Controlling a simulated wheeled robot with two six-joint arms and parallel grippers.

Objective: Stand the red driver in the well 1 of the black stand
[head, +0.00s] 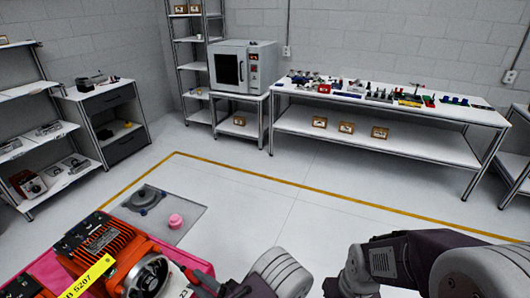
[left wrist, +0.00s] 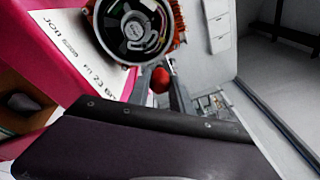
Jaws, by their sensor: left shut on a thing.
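In the left wrist view my left gripper (left wrist: 168,88) is shut on a red, rounded thing (left wrist: 160,80), which I take to be the red driver. Only a short piece of it shows between the fingers; the rest is hidden. In the head view the left gripper (head: 198,282) is low in the picture, just right of the orange motor, and partly cut off by the bottom edge. I cannot pick out the black stand or its well 1 in either view. My right arm shows at the lower right, but its gripper is out of view.
The orange motor (head: 110,252) with a yellow label stands close to the left gripper; its round open end (left wrist: 135,28) fills the top of the left wrist view. A long table (head: 480,115) with many small items stands far back.

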